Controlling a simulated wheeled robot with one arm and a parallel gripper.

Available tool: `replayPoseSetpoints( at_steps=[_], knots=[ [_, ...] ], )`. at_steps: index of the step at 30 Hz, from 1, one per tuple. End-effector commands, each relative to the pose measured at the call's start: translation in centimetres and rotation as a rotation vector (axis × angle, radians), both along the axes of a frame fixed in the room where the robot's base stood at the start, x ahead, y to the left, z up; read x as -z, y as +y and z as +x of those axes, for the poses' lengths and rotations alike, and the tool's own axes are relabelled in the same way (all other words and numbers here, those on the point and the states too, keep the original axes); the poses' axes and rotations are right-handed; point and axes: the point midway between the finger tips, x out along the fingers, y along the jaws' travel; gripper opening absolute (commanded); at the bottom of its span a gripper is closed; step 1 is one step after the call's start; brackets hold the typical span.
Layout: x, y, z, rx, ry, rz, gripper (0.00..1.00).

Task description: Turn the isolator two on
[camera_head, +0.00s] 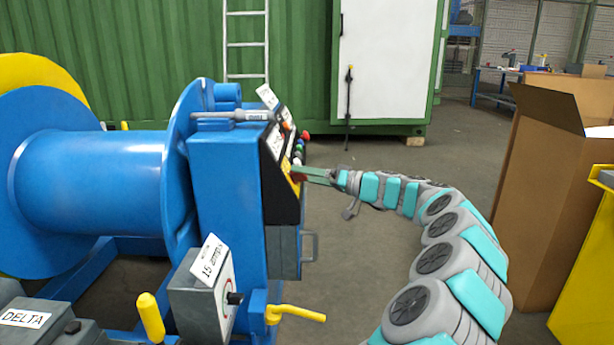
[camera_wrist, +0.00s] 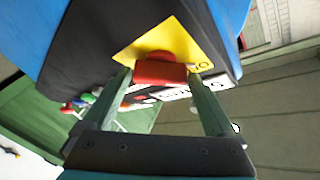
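The isolator is a red rotary knob (camera_wrist: 160,69) on a yellow plate (camera_wrist: 182,42), fixed to the sloping dark panel of the blue cabinet. Part of the plate's lettering shows beside the knob; I cannot read which isolator it is. My gripper (camera_wrist: 160,77) has its two green fingers on either side of the knob, with a narrow gap showing at each side. In the head view, my gripper (camera_head: 303,172) reaches the panel from the right and covers most of the knob; the yellow plate (camera_head: 293,187) shows just beside it.
Several coloured buttons (camera_head: 299,150) sit farther along the panel. The blue cabinet (camera_head: 225,190) stands beside a large blue drum (camera_head: 95,185). A grey box with a handle (camera_head: 290,250) is below the panel. Cardboard boxes (camera_head: 550,190) stand at right.

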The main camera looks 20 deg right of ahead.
Motion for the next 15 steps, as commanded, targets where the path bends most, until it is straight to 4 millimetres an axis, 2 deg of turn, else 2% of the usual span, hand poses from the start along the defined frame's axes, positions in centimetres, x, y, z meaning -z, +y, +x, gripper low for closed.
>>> replayPoseSetpoints(
  at_steps=[2, 15],
  knots=[
    [0.00, 0.00, 0.00, 0.000, 0.000, 0.000, 0.81],
    [0.02, 0.00, 0.00, -0.001, 0.001, -0.001, 0.31]
  ],
)
